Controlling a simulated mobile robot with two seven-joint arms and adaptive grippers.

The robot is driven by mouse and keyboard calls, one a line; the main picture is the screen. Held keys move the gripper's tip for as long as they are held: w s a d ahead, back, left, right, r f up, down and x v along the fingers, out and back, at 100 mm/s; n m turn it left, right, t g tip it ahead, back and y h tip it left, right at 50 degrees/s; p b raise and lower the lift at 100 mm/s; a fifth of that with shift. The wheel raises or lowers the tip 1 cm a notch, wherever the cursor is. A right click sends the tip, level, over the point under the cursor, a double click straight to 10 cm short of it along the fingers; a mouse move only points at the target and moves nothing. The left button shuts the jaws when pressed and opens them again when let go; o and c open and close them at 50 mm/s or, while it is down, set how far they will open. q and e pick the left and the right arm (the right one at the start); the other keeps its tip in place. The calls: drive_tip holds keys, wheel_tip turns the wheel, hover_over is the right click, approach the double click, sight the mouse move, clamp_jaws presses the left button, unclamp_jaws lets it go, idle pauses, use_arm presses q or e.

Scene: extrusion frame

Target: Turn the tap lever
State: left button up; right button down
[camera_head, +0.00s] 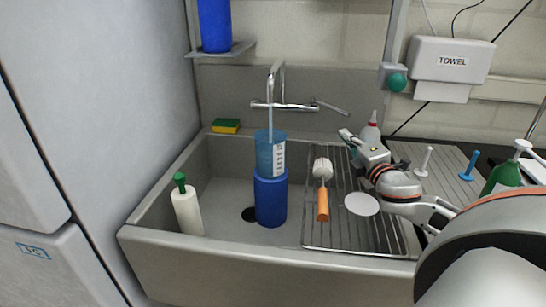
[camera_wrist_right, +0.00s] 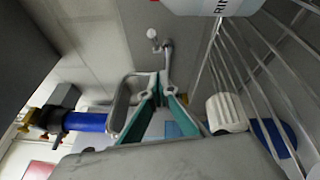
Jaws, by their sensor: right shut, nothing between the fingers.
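The metal tap (camera_head: 276,88) stands at the back of the sink, and its lever (camera_head: 330,107) sticks out to the right. A thin blue stream runs from the spout into a clear blue container (camera_head: 264,155), which stands on a darker blue cylinder (camera_head: 270,198) in the basin. My right gripper (camera_head: 346,134) is over the back of the drying rack, a little below and right of the lever, apparently apart from it. In the right wrist view its teal fingers (camera_wrist_right: 156,88) are together with nothing between them. My left gripper is not in view.
A wire rack (camera_head: 348,240) covers the right of the sink and holds an orange-handled brush (camera_head: 323,203) and a white disc (camera_head: 362,204). A white bottle (camera_head: 371,132) stands behind my right gripper. A green-capped white bottle (camera_head: 186,208) stands at left. A sponge (camera_head: 226,125) lies on the back edge.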

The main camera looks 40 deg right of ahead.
sight(343, 112)
drive_tip(key=c, duration=2.8)
unclamp_jaws()
drive_tip(key=o, duration=0.7)
drive_tip(key=shift+d, duration=0.1)
drive_tip(key=shift+c, duration=0.2)
drive_tip(key=shift+o, duration=0.5)
drive_tip(key=shift+w+d+r+m, duration=0.15)
drive_tip(key=shift+w+d+m, duration=0.05)
drive_tip(key=shift+d+m, duration=0.2)
drive_tip(key=w+d+r+m+g, duration=0.1)
drive_tip(key=d+m, duration=0.1)
drive_tip(key=w+d+r+m+y, duration=0.1)
drive_tip(key=m, duration=0.1)
drive_tip(key=w+d+r+m+g, duration=0.1)
drive_tip(key=d+m, duration=0.1)
drive_tip(key=m, duration=0.1)
drive_tip(key=shift+w+d+r+g+y, duration=0.15)
drive_tip(key=shift+w+d+g+y, duration=0.1)
drive_tip(key=shift+d+g+y, duration=0.1)
drive_tip(key=shift+b+x, duration=0.4)
drive_tip(key=shift+x, duration=3.5)
clamp_jaws()
